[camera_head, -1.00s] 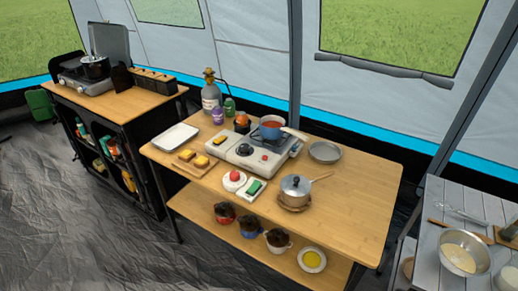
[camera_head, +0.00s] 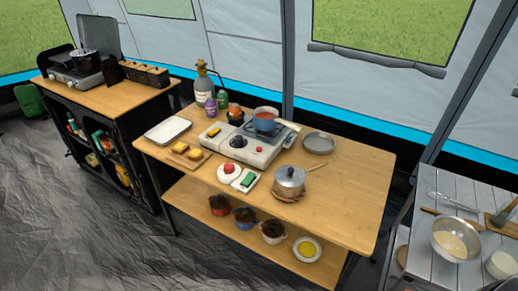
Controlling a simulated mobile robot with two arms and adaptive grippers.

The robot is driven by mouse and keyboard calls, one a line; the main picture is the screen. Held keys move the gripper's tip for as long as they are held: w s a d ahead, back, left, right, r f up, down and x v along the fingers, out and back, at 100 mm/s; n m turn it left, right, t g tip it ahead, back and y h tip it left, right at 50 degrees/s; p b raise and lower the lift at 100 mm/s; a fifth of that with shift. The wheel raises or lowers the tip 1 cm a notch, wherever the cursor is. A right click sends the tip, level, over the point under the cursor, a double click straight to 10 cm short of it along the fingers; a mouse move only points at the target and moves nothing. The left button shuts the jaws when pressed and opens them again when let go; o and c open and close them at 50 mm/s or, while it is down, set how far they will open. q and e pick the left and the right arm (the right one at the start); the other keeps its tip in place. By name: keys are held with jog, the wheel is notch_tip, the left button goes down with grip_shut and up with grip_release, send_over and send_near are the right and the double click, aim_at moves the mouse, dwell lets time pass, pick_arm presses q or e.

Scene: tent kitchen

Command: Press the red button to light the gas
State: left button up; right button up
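A pale camping gas stove (camera_head: 240,151) stands on the middle wooden table. Its front panel has a black knob (camera_head: 238,141) and a small red button (camera_head: 259,149) to the right of it. A blue pot (camera_head: 265,121) with red contents sits on the stove's burner. In front of the stove, a red dome (camera_head: 229,168) rests on a round white base; I cannot tell whether it is a button or food. No flame is visible at this size. Neither of my grippers is in view.
A lidded pot (camera_head: 289,178), a grey plate (camera_head: 319,143), a white tray (camera_head: 168,131) and a bread board (camera_head: 187,154) surround the stove. A gas cylinder (camera_head: 203,88) stands behind. The wooden table's (camera_head: 345,200) right part is clear. A slatted table (camera_head: 432,207) stands far right.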

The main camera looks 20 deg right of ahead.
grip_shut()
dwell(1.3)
